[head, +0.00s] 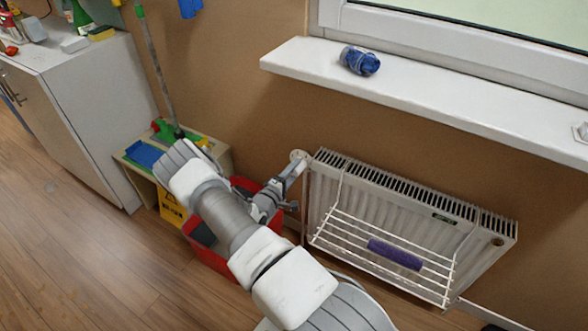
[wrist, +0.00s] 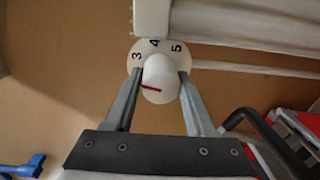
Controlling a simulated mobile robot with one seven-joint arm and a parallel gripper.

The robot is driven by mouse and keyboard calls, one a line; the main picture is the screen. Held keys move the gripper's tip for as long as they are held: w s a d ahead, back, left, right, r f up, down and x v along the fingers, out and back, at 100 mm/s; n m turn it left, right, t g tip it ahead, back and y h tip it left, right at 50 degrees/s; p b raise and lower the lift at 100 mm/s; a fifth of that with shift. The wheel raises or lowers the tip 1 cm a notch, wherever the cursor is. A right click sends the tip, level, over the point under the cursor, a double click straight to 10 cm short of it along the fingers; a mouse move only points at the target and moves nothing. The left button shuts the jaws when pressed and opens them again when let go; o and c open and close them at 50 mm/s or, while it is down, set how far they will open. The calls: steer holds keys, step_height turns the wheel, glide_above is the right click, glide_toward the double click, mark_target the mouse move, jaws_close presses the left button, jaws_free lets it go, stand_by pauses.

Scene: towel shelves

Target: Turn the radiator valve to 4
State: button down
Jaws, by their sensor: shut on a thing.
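The radiator valve (wrist: 158,75) is a white round knob on a pale dial, with the numbers 3, 4 and 5 showing along the dial's upper edge. A short red line lies on the knob's lower left part, running nearly level; which number it points to I cannot tell. My gripper (wrist: 160,80) is shut on the knob, one finger on each side. In the head view the valve (head: 298,156) is at the upper left corner of the white radiator (head: 405,215), with my gripper (head: 296,170) at it. The lower dial is hidden.
A wire rack with a purple rolled towel (head: 395,254) hangs on the radiator's front. A blue roll (head: 360,61) lies on the windowsill (head: 420,95) above. A red crate (head: 208,259) and a small shelf unit (head: 137,170) stand left, beside my arm.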

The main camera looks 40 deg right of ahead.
steer(key=m+p, duration=0.1)
steer(key=m, duration=0.5)
steer(key=shift+t+p, duration=0.3)
steer(key=m+p, duration=0.1)
steer(key=m, duration=0.5)
stand_by(0.4)
steer(key=shift+c, duration=1.2)
jaws_free()
steer(key=p+v, duration=0.3)
steer(key=v, duration=1.4)
steer(key=shift+s+a, duration=0.15)
steer(key=shift+s, duration=0.1)
steer(key=shift+r, duration=0.15)
